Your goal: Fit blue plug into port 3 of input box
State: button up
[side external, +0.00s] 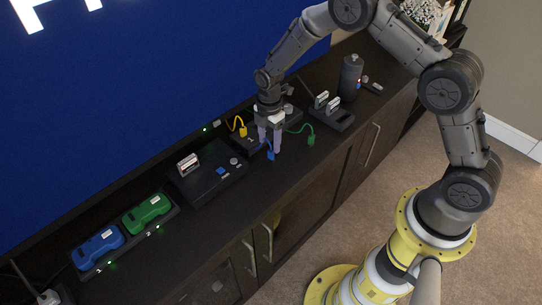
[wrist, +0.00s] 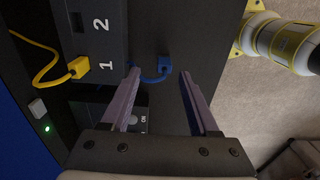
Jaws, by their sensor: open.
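The blue plug (wrist: 165,64) lies on the dark cabinet top beside the input box (wrist: 113,35), with its blue cord curling towards the box. In the side view the blue plug (side external: 270,155) is just below my fingertips. My gripper (wrist: 160,73) is open and points down. In the wrist view its fingers frame the area around the plug, with nothing held; contact cannot be told. The box shows labels 1 and 2 in the wrist view. A yellow plug (wrist: 79,67) sits at the port by label 1, and the port by 2 looks empty. Port 3 is out of the wrist view.
A green plug (side external: 311,139) on a cord lies to the right. A black console (side external: 208,174) stands to the left, with green (side external: 148,213) and blue (side external: 98,247) devices farther left. A dark bottle (side external: 350,77) stands at the right. The cabinet's front strip is mostly clear.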

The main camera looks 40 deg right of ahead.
aim_at(271, 151)
jog(key=f, duration=0.5)
jog(key=shift+s, duration=0.35)
grip_shut()
